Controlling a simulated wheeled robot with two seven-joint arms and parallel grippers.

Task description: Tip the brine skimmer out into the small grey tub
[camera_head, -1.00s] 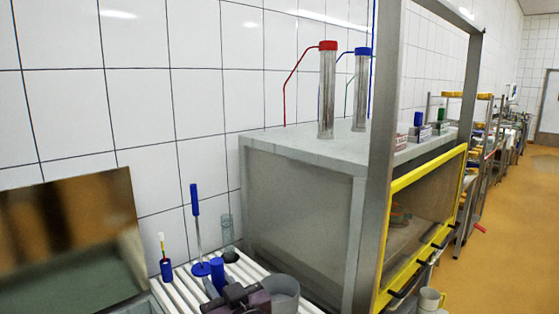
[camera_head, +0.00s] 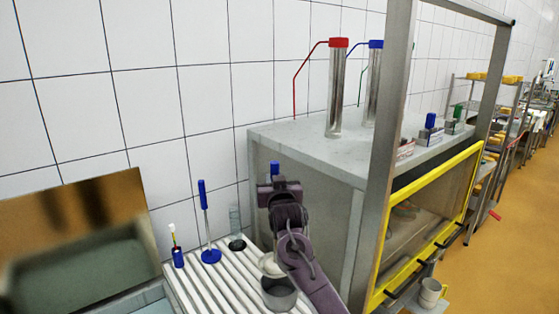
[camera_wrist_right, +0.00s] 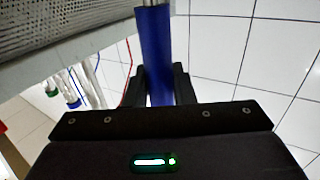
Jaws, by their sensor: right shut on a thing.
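My right gripper (camera_head: 279,186) is shut on the blue handle of the brine skimmer (camera_head: 274,167), above the slatted rack. In the right wrist view the blue skimmer handle (camera_wrist_right: 156,50) stands between the two dark fingers (camera_wrist_right: 158,86). A pale rounded part, apparently the skimmer's bowl, shows beside my arm just above the small grey tub (camera_head: 279,296). My arm partly hides it, so its tilt and contents cannot be told. The tub stands on the rack, partly covered by my arm. My left gripper is not in view.
On the white slatted rack (camera_head: 205,290) stand a blue-handled tool on a round foot (camera_head: 210,255), a small blue cup with a brush (camera_head: 178,257) and a clear cylinder (camera_head: 236,241). A steel cabinet (camera_head: 310,215) with a post and yellow-framed front stands close on the right.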

